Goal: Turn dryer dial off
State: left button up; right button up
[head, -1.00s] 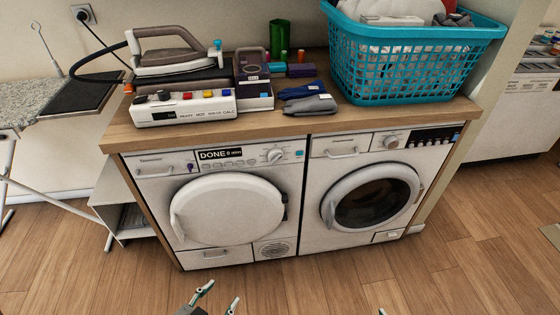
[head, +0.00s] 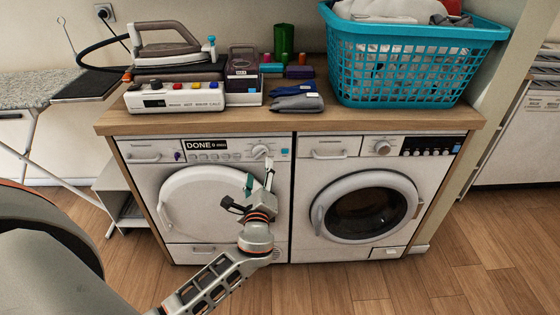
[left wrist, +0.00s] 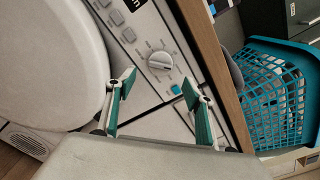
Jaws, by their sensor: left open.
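The dryer (head: 178,210) is the left white machine with a solid round door and a display reading "DONE". Its dial (head: 261,151) is a white knob at the right of the control panel. The dial also shows in the left wrist view (left wrist: 160,62), with markings around it. My left gripper (head: 258,182) is open and empty, just below the dial and in front of the panel. In the left wrist view its two fingertips (left wrist: 156,86) are apart, with the dial ahead of and between them, not touched. My right gripper is not seen.
A washer (head: 366,205) with a dark glass door stands to the right. On the wooden counter (head: 290,122) are an iron station (head: 176,92), folded cloths (head: 298,102) and a blue laundry basket (head: 400,105). An ironing board (head: 30,92) stands at the left.

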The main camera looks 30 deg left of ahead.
aim_at(260, 156)
pick_arm(q)
jog(key=x, duration=0.8)
jog(key=shift+s+a+r, duration=0.1)
jog(key=c, duration=1.1)
